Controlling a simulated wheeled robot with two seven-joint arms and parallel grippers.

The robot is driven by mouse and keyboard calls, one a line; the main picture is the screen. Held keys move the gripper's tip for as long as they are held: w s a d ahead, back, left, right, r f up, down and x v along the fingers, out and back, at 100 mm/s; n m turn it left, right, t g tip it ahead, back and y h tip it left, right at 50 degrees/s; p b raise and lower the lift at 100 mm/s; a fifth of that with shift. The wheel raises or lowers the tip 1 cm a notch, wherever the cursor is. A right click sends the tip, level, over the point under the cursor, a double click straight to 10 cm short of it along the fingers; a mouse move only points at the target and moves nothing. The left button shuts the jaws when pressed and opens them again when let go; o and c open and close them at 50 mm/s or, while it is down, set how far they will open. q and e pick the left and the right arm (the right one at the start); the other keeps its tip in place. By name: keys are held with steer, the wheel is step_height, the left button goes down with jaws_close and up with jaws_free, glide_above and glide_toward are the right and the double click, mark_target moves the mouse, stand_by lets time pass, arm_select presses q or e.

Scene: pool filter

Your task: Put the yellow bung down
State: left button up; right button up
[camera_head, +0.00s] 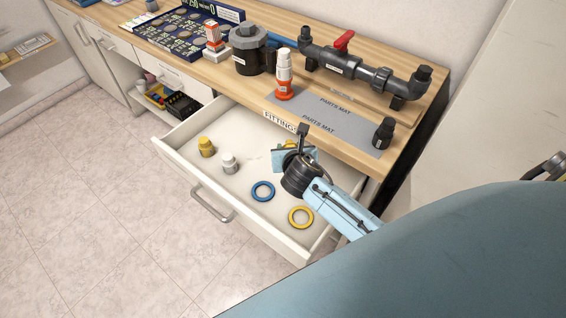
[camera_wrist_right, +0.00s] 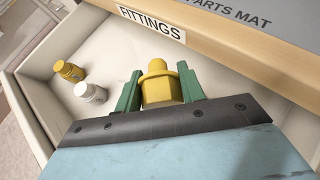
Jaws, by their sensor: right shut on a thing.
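My right gripper (camera_head: 291,150) is over the right part of the open fittings drawer (camera_head: 184,180). In the right wrist view its green fingers (camera_wrist_right: 160,90) are shut on a yellow bung (camera_wrist_right: 158,84), which stands up between them. In the head view my gripper hides most of this bung. Whether it touches the drawer floor I cannot tell. Another yellow bung (camera_head: 206,147) and a white bung (camera_head: 229,163) stand in the drawer's left part. Both also show in the wrist view, yellow (camera_wrist_right: 69,71) and white (camera_wrist_right: 90,92). My left gripper is not in view.
A blue ring (camera_head: 263,182) and a yellow ring (camera_head: 301,208) lie on the drawer floor. The grey parts mat (camera_head: 325,116) on the worktop above holds an orange-and-white bottle (camera_head: 284,78) and a black fitting (camera_head: 384,134).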

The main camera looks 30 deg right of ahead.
step_height(320, 180, down, 3)
steer(key=shift+r+b, duration=0.1)
steer(key=shift+b, duration=0.25)
step_height(320, 180, down, 3)
steer(key=shift+f+b, duration=0.15)
steer(key=shift+b, duration=0.55)
steer(key=shift+f, duration=0.55)
steer(key=o, duration=0.9)
steer(key=shift+o, duration=0.2)
